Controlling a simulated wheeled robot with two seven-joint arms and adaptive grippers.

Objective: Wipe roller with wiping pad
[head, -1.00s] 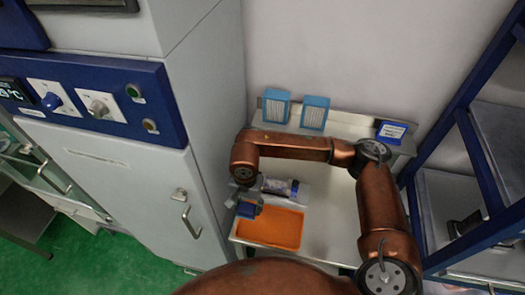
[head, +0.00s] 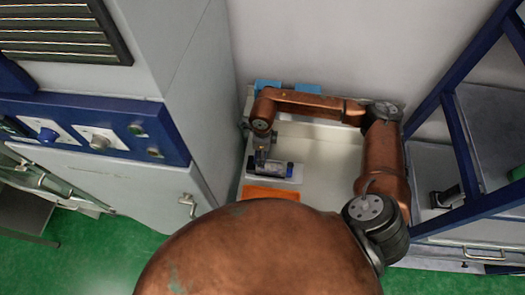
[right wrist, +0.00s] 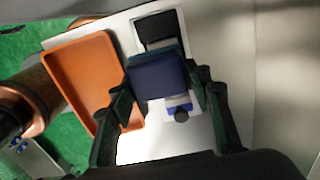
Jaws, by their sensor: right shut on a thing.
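The wiping pad (right wrist: 157,77) is a dark blue block with a lighter blue edge in the right wrist view. My right gripper (right wrist: 165,100) is shut on it. In the head view that gripper (head: 262,155) is over the left side of the roller unit (head: 270,168), which lies on a white plate. In the right wrist view, a dark part of the roller (right wrist: 158,30) shows beyond the pad, and a dark end knob shows on its near side. The pad covers the middle, so I cannot tell whether it touches the roller. My left gripper is not in view.
An orange tray (head: 268,193) lies beside the plate, also visible in the right wrist view (right wrist: 88,75). Blue boxes (head: 306,89) stand at the table's back. A grey cabinet is left and a blue-framed rack (head: 462,150) right. The table's right side is clear.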

